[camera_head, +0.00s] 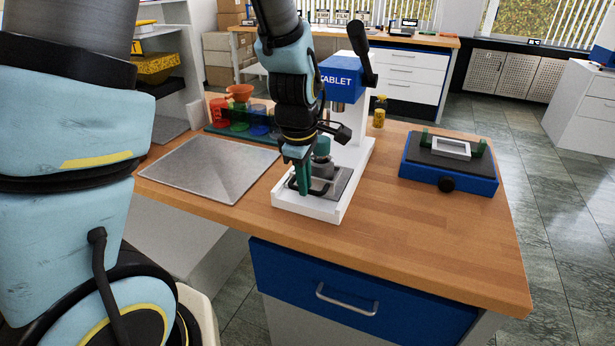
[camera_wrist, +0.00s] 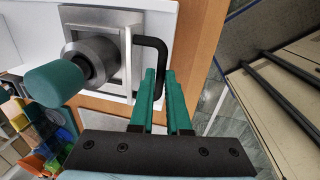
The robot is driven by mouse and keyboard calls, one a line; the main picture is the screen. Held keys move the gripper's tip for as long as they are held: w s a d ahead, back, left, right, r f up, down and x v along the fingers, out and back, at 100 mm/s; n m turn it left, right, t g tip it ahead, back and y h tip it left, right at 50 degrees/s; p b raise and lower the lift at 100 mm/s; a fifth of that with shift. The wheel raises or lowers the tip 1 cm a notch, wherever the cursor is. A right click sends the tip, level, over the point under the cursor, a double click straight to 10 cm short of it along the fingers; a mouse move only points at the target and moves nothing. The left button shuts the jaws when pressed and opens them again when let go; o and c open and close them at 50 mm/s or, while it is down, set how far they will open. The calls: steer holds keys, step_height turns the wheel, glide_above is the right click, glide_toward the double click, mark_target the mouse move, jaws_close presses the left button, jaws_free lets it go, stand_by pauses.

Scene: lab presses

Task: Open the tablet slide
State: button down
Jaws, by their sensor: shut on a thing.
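The tablet press has a blue head marked TABLET (camera_head: 341,77), a black lever at its top right and a white base (camera_head: 312,208) on the wooden bench. The grey metal slide (camera_head: 341,183) lies in the base with a metal die on it, topped by a teal part (camera_wrist: 55,84). A black loop handle (camera_wrist: 160,44) sticks out from the slide's front edge. My gripper (camera_head: 301,187) points down at the front of the base. Its teal fingers (camera_wrist: 165,82) are shut on the handle in the wrist view. The fingers and arm hide part of the handle and press in the head view.
A grey metal plate (camera_head: 208,168) lies left of the press. A rack with coloured containers (camera_head: 240,118) stands behind it. A blue device with a black knob (camera_head: 448,166) stands to the right. The bench front (camera_head: 400,255) is clear.

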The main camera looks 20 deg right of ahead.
steer(key=c, duration=0.9)
jaws_free()
steer(key=r, duration=0.3)
steer(key=s+r, duration=0.1)
steer(key=r, duration=0.3)
steer(key=a+r+b, duration=0.1)
steer(key=r, duration=0.2)
steer(key=shift+s+a+r, duration=0.1)
steer(key=shift+s+r, duration=0.15)
steer(key=shift+r, duration=0.1)
steer(key=a+f+m, duration=0.2)
steer(key=a+m, duration=0.1)
steer(key=a, duration=0.5)
steer(key=w+a+f+m, duration=0.1)
steer(key=a+m, duration=0.3)
steer(key=a, duration=0.4)
steer(key=w+a+f+m+y, duration=0.1)
steer(key=a+f+m, duration=0.2)
steer(key=a, duration=0.5)
steer(key=shift+a+f+m, duration=0.15)
steer(key=shift+a+m, duration=0.15)
steer(key=shift+m, duration=0.1)
